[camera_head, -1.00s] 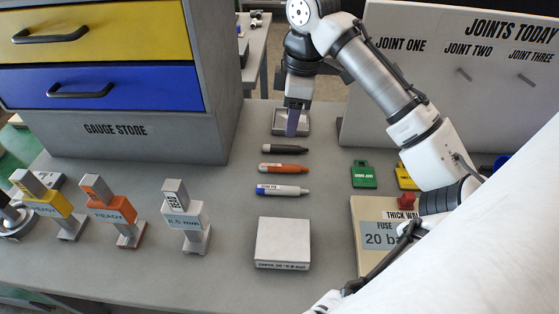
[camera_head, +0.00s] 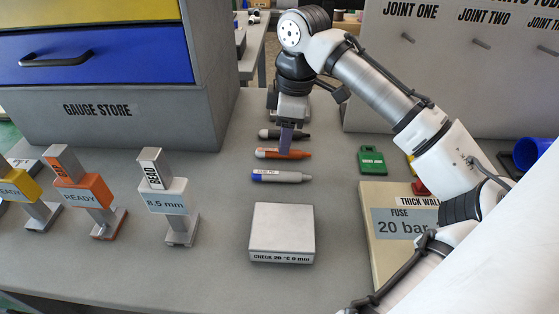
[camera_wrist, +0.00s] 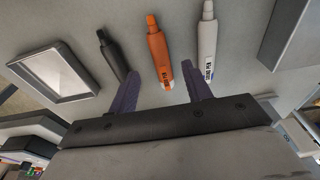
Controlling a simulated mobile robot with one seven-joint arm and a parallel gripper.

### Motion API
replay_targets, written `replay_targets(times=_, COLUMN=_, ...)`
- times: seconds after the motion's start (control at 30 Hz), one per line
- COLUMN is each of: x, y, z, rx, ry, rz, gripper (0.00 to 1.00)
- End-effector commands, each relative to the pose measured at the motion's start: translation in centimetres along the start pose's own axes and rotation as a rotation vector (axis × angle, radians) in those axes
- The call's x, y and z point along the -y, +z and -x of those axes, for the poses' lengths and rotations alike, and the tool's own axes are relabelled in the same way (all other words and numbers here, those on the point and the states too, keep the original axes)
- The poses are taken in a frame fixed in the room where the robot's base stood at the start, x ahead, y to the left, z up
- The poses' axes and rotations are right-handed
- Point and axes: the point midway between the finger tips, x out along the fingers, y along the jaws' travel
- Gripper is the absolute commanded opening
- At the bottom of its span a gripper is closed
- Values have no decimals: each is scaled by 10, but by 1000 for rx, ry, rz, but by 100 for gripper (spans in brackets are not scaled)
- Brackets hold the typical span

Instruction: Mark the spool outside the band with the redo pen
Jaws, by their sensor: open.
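Three pens lie in a row on the grey bench: a dark pen (camera_head: 297,135), an orange pen (camera_head: 270,154) and a white pen with a blue end (camera_head: 285,177). Their small lettering is too blurred to tell which is the redo pen. My gripper (camera_head: 285,143) is open, pointing down over the orange pen in the head view. In the wrist view, the orange pen (camera_wrist: 157,50) lies between the two purple fingers (camera_wrist: 160,74), with the dark pen (camera_wrist: 112,55) to the left and the white pen (camera_wrist: 207,38) to the right. I cannot identify the spool.
A grey block (camera_head: 281,228) lies in front of the pens. Several standing gauges (camera_head: 164,196) are at left, below the gauge store (camera_head: 110,115). An open tray (camera_wrist: 60,75) lies beside the dark pen.

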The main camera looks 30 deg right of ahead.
Motion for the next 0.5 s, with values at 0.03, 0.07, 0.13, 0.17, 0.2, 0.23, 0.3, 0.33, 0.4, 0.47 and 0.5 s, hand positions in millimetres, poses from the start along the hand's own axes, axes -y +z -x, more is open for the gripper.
replay_targets(times=0.03, x=2, y=2, z=-13, rx=3, ry=0, rz=0, gripper=49)
replay_targets(times=0.07, x=2, y=2, z=-16, rx=4, ry=0, rz=-1, gripper=49)
replay_targets(times=0.13, x=2, y=2, z=-23, rx=2, ry=1, rz=-1, gripper=49)
replay_targets(times=0.17, x=2, y=2, z=-26, rx=2, ry=0, rz=-1, gripper=49)
replay_targets(times=0.2, x=3, y=2, z=-28, rx=1, ry=0, rz=-2, gripper=49)
replay_targets(times=0.23, x=3, y=2, z=-30, rx=1, ry=0, rz=-2, gripper=49)
replay_targets(times=0.3, x=2, y=1, z=-32, rx=1, ry=1, rz=-2, gripper=49)
replay_targets(times=0.33, x=2, y=1, z=-33, rx=1, ry=1, rz=-2, gripper=49)
replay_targets(times=0.4, x=2, y=1, z=-34, rx=0, ry=1, rz=-3, gripper=49)
replay_targets(times=0.47, x=2, y=1, z=-33, rx=0, ry=1, rz=-3, gripper=49)
replay_targets(times=0.5, x=2, y=1, z=-33, rx=-1, ry=1, rz=-3, gripper=49)
